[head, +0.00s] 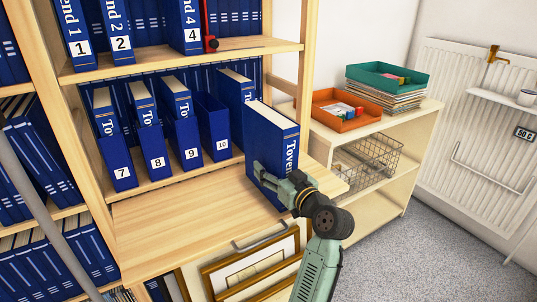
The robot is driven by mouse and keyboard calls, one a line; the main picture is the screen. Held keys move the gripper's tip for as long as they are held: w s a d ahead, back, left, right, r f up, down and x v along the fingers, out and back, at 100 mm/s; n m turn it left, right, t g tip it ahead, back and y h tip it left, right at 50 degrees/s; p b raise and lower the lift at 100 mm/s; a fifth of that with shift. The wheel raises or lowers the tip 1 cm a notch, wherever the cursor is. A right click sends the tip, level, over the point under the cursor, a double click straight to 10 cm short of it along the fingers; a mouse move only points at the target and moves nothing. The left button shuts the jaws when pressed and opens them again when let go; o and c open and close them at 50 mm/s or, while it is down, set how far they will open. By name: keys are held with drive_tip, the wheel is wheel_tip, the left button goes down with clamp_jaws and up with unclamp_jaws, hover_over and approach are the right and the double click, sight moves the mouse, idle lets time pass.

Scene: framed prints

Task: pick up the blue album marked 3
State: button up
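A thick blue album (273,138) stands upright at the right end of the pale wooden pull-out board, apart from the shelved row. White lettering shows on its spine, but my gripper covers the lower spine, so no number can be read. My gripper (268,178) is at this album's lower front. One finger lies against its left cover; the other finger is hidden, so its grip is unclear. Whether the album rests on the board or hangs just above it cannot be told. No label 3 shows elsewhere.
Albums 1 (75,30), 2 (117,28) and 4 (187,25) stand on the upper shelf, with a gap between 2 and 4. The board (180,222) is bare left of the album. An orange tray (345,122) is at right.

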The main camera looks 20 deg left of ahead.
clamp_jaws()
idle(0.5)
drive_tip(key=shift+r, duration=0.15)
